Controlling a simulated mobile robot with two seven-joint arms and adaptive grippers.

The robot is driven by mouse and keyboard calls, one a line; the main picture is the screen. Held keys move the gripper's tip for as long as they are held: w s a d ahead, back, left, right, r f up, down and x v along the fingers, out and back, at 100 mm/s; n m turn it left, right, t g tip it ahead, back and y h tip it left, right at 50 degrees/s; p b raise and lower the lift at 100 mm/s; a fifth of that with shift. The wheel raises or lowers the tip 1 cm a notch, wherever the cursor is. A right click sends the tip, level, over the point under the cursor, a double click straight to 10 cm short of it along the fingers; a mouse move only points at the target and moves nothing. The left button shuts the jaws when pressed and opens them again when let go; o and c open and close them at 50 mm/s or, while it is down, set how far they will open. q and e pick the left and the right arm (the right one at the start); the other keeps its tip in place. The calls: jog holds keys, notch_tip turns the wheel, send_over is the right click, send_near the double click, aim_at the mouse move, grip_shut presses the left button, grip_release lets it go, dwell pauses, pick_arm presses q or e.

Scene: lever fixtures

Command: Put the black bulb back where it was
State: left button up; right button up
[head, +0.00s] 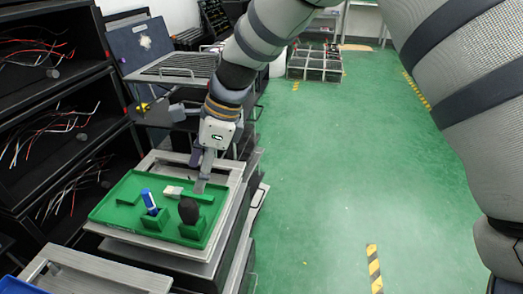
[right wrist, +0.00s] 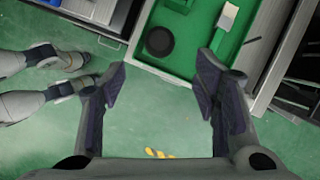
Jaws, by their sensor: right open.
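The black bulb (head: 189,210) stands upright at the front right of the green tray (head: 122,207), at a small green holder; whether it is fully seated I cannot tell. In the right wrist view the bulb (right wrist: 159,41) shows from above as a dark round shape. My right gripper (head: 199,173) is just behind and above the bulb, apart from it. In the right wrist view its two fingers (right wrist: 164,75) are spread wide with nothing between them, and the bulb lies beyond the fingertips. My left gripper is not in view.
A blue-and-white piece (head: 150,202) stands in a green holder left of the bulb. A white block (head: 173,191) lies behind, also in the wrist view (right wrist: 228,17). Black shelves with wires (head: 45,135) stand left. Green floor (head: 320,190) is open to the right.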

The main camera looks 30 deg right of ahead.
jog(key=s+d+f+n+g+h, duration=0.1)
jog(key=s+d+f+n, duration=0.15)
jog(key=s+f, duration=0.45)
jog(key=s+d+f+n+g+h, duration=0.1)
jog(key=s+f+n, duration=0.25)
jog(key=f, duration=0.65)
jog(key=s+d+f+n+g+h, duration=0.1)
jog(key=s+d+f+n, duration=0.2)
jog(key=s, duration=0.5)
jog(key=s+f+n+h, duration=0.1)
jog(key=s+f+n, duration=0.3)
jog(key=s+f, duration=0.3)
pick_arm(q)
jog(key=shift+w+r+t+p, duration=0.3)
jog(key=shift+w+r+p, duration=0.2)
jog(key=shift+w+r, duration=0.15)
pick_arm(e)
jog(key=s+d+r+n+g, duration=0.1)
jog(key=s+r+n, duration=0.1)
jog(key=s+n, duration=0.7)
jog(key=shift+s+r, duration=0.25)
jog(key=shift+s, duration=4)
